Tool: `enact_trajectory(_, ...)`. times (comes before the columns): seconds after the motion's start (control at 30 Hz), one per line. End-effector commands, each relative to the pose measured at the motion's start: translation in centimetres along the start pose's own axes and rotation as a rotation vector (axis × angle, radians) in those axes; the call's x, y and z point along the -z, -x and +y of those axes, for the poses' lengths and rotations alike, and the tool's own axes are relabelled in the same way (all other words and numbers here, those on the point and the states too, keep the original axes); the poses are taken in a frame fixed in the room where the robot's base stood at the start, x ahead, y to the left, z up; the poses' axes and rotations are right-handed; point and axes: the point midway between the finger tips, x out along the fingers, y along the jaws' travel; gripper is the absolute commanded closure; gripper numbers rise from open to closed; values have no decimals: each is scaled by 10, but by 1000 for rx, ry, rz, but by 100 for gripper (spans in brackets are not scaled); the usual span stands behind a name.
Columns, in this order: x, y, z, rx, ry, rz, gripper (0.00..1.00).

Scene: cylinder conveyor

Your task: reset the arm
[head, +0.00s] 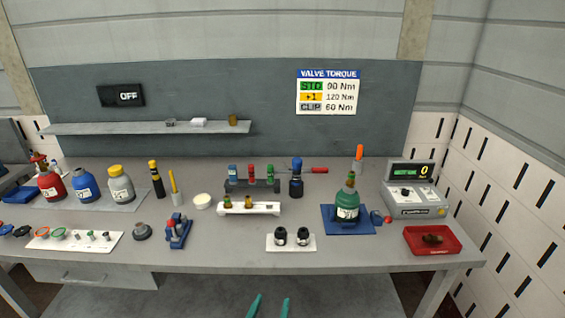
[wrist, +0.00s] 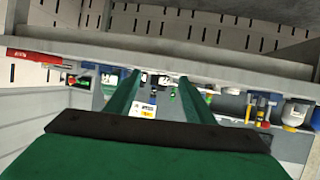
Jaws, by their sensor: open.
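My gripper (head: 269,306) shows at the bottom edge of the head view as two green fingertips, apart, with nothing between them. It is in front of the workbench (head: 215,250) and touches nothing that I can see. In the wrist view my gripper (wrist: 158,78) shows two long green fingers spread apart and empty. The bench things appear small and far beyond the fingertips there. The rest of my arm is out of the head view.
The bench holds red, blue and grey bottles (head: 85,187) at left and a white rack (head: 250,208) mid-bench. A green cylinder (head: 347,206) stands on a blue base, beside a readout box (head: 412,195) and a red tray (head: 415,240). Room in front of the bench looks free.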

Motion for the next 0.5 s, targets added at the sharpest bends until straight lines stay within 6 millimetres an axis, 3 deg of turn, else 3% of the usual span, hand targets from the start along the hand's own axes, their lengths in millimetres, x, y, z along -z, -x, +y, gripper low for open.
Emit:
enact_trajectory(0.27,-64,25,11,66,52,6,51)
enact_trajectory(0.5,-119,67,22,135,78,26,51)
